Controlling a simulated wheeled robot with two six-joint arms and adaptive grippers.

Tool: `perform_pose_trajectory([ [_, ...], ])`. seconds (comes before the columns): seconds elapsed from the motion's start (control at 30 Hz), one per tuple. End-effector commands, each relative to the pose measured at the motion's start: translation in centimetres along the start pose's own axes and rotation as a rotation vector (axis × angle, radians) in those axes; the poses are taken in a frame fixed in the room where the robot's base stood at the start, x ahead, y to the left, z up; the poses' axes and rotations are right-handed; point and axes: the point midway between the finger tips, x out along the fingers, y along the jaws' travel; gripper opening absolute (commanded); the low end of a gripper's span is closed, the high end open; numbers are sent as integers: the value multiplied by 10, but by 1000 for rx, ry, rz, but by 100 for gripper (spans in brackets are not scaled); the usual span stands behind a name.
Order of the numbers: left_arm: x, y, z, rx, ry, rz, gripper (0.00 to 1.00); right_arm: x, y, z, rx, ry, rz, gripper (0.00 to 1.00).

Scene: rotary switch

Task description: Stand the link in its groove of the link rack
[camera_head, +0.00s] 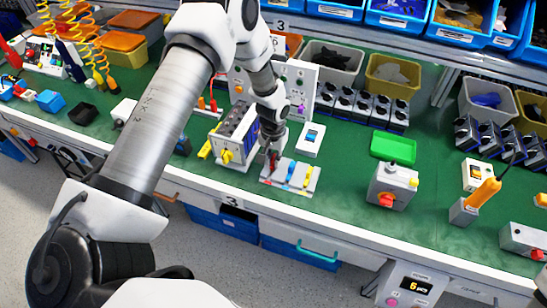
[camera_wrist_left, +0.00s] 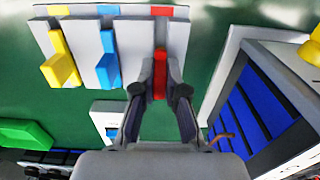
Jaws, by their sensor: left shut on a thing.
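The link rack (camera_head: 302,189) is a light grey plate on the green bench top, with yellow, blue and red marks along one edge in the left wrist view (camera_wrist_left: 130,38). A yellow link (camera_wrist_left: 58,58) and a blue link (camera_wrist_left: 107,62) stand in their grooves. My left gripper (camera_wrist_left: 160,88) is shut on the red link (camera_wrist_left: 160,72), in line with the red-marked groove. In the head view my left gripper (camera_head: 272,156) is over the rack's left end. I cannot tell whether the red link's lower edge is inside the groove. My right gripper is not in view.
A grey device with a yellow knob (camera_head: 226,155) stands close left of the rack. A white box with a blue switch (camera_head: 310,138) is behind it. A green tray (camera_head: 393,147) and a grey box with a red knob (camera_head: 392,186) are to the right. Bench between is clear.

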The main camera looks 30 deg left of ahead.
Motion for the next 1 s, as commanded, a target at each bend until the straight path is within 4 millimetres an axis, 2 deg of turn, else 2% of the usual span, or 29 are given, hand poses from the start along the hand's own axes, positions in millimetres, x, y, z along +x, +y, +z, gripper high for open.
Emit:
perform_pose_trajectory([
  [0.33,11,0,0,0,0,0,0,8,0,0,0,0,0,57],
  [0.37,10,0,0,0,1,0,22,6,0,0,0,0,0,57],
  [0.4,10,0,0,0,1,0,36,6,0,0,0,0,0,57],
  [0.43,10,0,0,0,1,0,41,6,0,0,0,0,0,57],
  [0.77,7,0,0,0,1,0,41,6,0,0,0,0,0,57],
  [0.87,-5,0,-1,-1,3,1,41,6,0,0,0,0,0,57],
  [1.0,-36,0,-2,0,5,2,41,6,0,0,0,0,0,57],
])
